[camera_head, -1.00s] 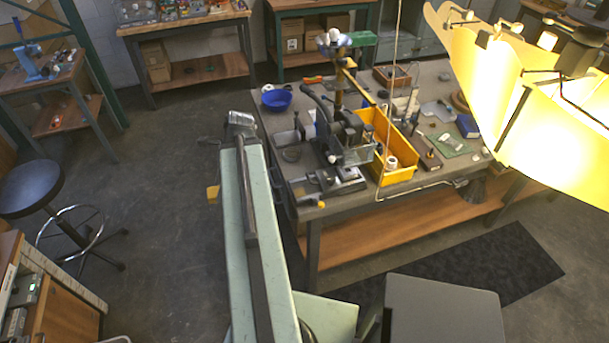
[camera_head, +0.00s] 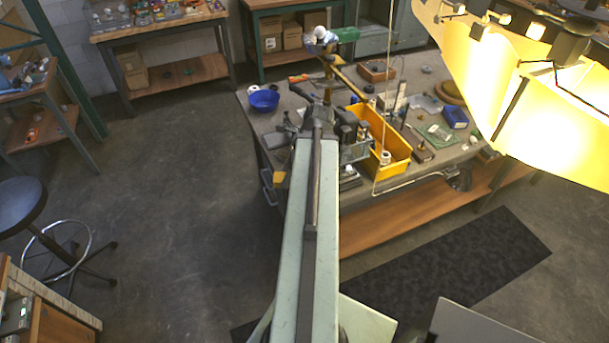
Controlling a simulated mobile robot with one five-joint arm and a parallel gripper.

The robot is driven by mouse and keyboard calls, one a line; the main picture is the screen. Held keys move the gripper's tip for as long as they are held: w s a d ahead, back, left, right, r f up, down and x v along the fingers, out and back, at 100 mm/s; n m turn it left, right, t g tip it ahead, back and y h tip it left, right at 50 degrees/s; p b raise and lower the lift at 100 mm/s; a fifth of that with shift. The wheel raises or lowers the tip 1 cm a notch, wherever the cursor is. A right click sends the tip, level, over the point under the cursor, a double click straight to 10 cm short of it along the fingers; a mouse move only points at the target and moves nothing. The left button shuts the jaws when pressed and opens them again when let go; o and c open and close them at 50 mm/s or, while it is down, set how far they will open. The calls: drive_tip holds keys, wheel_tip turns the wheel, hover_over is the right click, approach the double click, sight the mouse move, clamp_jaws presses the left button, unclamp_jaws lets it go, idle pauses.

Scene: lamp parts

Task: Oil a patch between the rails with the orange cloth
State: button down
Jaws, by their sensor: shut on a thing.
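My pale green arm (camera_head: 308,230) reaches up the middle of the picture, its far end over the left part of the workbench. My gripper is hidden behind the arm, so its jaws and what they hold do not show. A small yellow-orange piece (camera_head: 279,177) shows at the arm's left edge; I cannot tell whether it is the orange cloth or part of my arm. The workbench (camera_head: 415,171) bears dark metal equipment, largely covered by my arm. A brass-coloured bar (camera_head: 348,84) slants above it. I cannot make out the rails or an oiled patch.
A yellow bin (camera_head: 398,158) stands right of my arm's end, a blue bowl (camera_head: 264,99) left of it. A lit yellow shade (camera_head: 545,110) hangs at the right. A black stool (camera_head: 20,203) stands left. The floor (camera_head: 165,190) between stool and bench is clear.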

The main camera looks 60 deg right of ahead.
drive_tip(key=d+f+b, duration=0.2)
drive_tip(key=f+b, duration=0.2)
drive_tip(key=s+d+f+b, duration=0.1)
drive_tip(key=d+f+b, duration=0.1)
drive_tip(key=f+b, duration=0.2)
drive_tip(key=d+f+b, duration=0.3)
drive_tip(key=f+b, duration=0.1)
drive_tip(key=f, duration=0.1)
drive_tip(key=shift+s+b, duration=0.2)
drive_tip(key=shift+b, duration=0.1)
drive_tip(key=shift+f+b, duration=0.75)
idle(0.3)
drive_tip(key=shift+w+d+r, duration=0.1)
drive_tip(key=shift+w+d, duration=0.45)
drive_tip(key=shift+w, duration=0.2)
drive_tip(key=shift+w+d+r, duration=0.1)
drive_tip(key=shift+w+d, duration=0.45)
drive_tip(key=shift+w, duration=0.2)
drive_tip(key=shift+h, duration=0.3)
drive_tip(key=shift+w+d, duration=1.35)
drive_tip(key=shift+w, duration=0.25)
drive_tip(key=shift+s+a, duration=0.85)
drive_tip(key=shift+s, duration=0.2)
drive_tip(key=shift+s+a, duration=0.8)
drive_tip(key=shift+s, duration=0.25)
drive_tip(key=shift+s+a, duration=0.85)
drive_tip(key=shift+s, duration=0.2)
